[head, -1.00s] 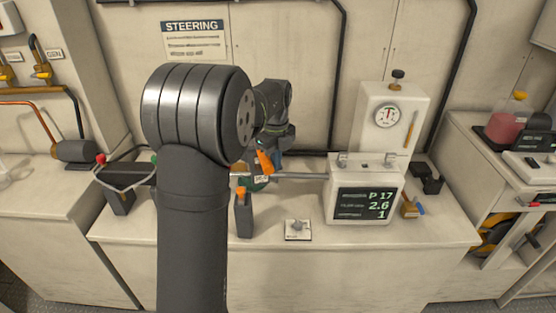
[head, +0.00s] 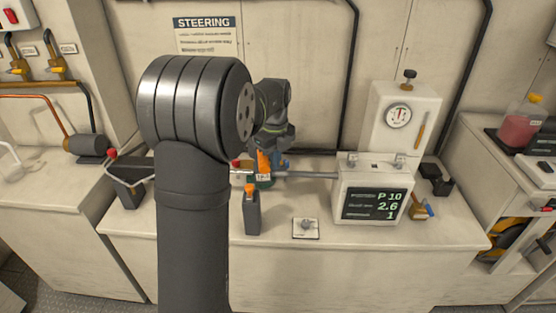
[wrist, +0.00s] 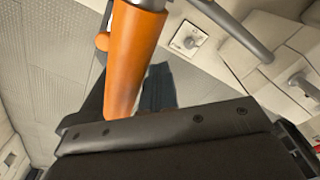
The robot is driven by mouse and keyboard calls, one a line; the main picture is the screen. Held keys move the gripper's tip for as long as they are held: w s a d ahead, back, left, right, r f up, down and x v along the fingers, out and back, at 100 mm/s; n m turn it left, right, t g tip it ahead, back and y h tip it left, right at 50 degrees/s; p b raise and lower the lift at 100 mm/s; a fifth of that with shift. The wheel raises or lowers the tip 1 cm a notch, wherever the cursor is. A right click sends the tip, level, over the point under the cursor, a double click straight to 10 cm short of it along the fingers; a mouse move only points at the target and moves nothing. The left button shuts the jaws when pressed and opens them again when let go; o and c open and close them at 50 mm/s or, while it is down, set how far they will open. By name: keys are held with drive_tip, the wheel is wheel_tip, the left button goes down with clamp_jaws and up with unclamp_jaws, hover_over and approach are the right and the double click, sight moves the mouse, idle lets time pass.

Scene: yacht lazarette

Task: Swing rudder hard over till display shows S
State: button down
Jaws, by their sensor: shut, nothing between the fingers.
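The display box (head: 376,194) stands on the bench right of centre. Its dark screen (head: 376,204) reads P 10, with 2.6 and 1 below. A grey rod (head: 310,175) runs left from the box towards an orange handle (head: 264,162), which is partly hidden behind my arm. In the wrist view the orange handle (wrist: 135,55) is large and close, slanting down to my gripper's dark parts. My gripper (wrist: 157,88) is shut with nothing held, right beside the handle; whether it touches cannot be told. In the head view it is mostly hidden.
A white housing with a round gauge (head: 398,116) rises behind the display box. A red-knobbed part with a wire loop (head: 126,180) sits at left.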

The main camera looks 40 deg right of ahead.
sight(263, 161)
drive_tip(key=shift+w+a, duration=0.1)
drive_tip(key=shift+w+a, duration=0.35)
drive_tip(key=shift+a, duration=0.25)
drive_tip(key=shift+w+a, duration=0.35)
drive_tip(key=shift+a, duration=0.25)
drive_tip(key=shift+w+a, duration=0.1)
drive_tip(key=shift+a, duration=0.05)
drive_tip(key=shift+w+a, duration=0.4)
drive_tip(key=shift+a, duration=0.1)
drive_tip(key=shift+w+a, duration=0.45)
drive_tip(key=shift+a, duration=0.15)
drive_tip(key=shift+w+a, duration=1.05)
drive_tip(key=shift+w, duration=0.05)
drive_tip(key=shift+w+a, duration=0.1)
